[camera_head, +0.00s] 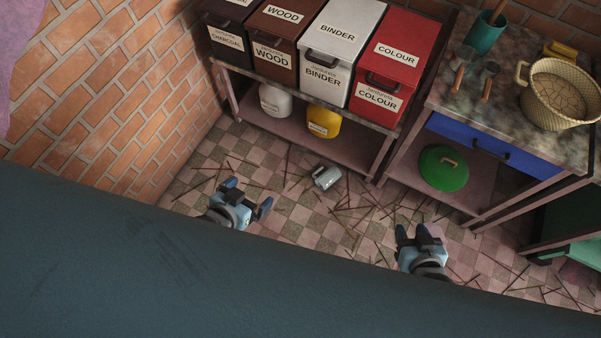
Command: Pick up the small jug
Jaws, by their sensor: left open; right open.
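A small grey metal jug (326,178) lies tipped on its side on the checkered floor, in front of the shelf with the bins. My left gripper (247,192) is open and empty, to the left of the jug and apart from it. My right gripper (420,232) is open and empty, to the right of the jug and nearer the bottom of the picture, also apart from it.
Thin sticks lie scattered over the checkered floor (285,223). A shelf (330,147) holds labelled bins, a white container (275,100) and a yellow container (323,122). A worktable (450,95) carries a basket (560,93); a green lid (443,169) is below. A brick wall (110,90) stands left.

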